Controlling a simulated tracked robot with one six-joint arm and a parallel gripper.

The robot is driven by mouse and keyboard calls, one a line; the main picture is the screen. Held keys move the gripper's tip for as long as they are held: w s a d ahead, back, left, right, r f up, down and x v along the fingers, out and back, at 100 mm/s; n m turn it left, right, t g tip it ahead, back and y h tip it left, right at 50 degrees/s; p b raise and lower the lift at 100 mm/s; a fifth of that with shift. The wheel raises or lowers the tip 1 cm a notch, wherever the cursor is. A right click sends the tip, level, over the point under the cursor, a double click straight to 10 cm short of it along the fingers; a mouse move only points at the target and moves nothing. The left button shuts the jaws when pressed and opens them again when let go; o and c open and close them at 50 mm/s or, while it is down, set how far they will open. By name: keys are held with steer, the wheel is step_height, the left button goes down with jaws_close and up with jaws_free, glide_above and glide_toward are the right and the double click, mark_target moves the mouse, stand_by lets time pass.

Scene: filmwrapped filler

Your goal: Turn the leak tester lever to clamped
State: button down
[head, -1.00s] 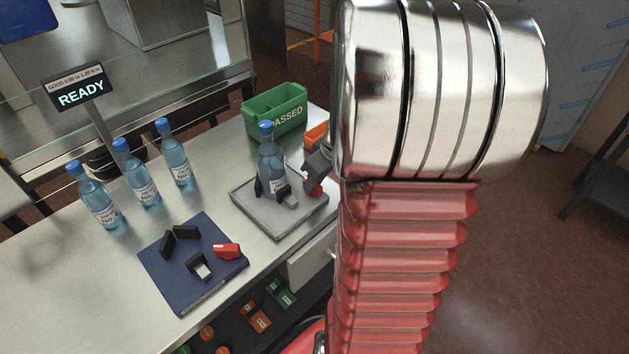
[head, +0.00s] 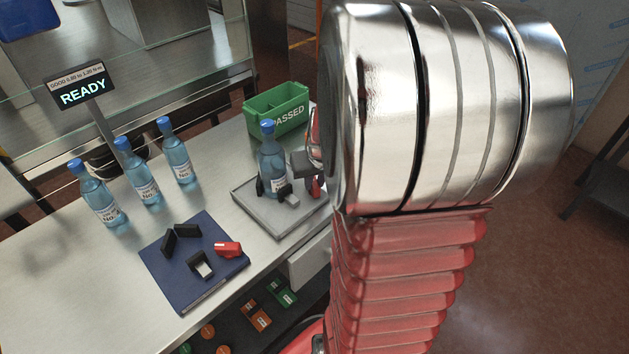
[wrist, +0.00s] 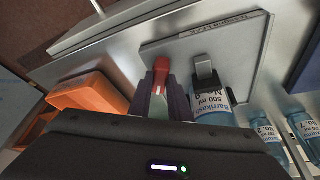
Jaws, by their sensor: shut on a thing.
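The leak tester is a grey plate (head: 250,217) on the bench. A blue-capped bottle (head: 272,165) stands upright on it, between black and grey clamp parts (head: 287,195). The red lever (head: 316,188) is at the plate's right edge, partly hidden by my arm. In the wrist view the lever's red end (wrist: 160,72) shows between the two dark fingers of my gripper (wrist: 162,98), which is shut on it. The same bottle (wrist: 212,105) stands just right of the fingers there. In the head view my gripper (head: 304,164) is mostly hidden behind my arm.
A blue plate (head: 190,295) with black blocks and another red lever (head: 228,249) lies nearer left. Several bottles (head: 142,178) stand in a row at the left. A green PASSED bin (head: 276,110) is behind the grey plate. An orange bin (wrist: 95,92) is close to my gripper.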

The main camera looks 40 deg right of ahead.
steer(key=shift+a+m+g+h, duration=0.1)
steer(key=shift+m+g+h, duration=0.25)
steer(key=shift+m, duration=1.35)
steer(key=c, duration=1.6)
jaws_free()
steer(key=shift+c, duration=0.2)
steer(key=v, duration=1.3)
steer(key=shift+a+r, duration=0.25)
steer(key=shift+a, duration=0.1)
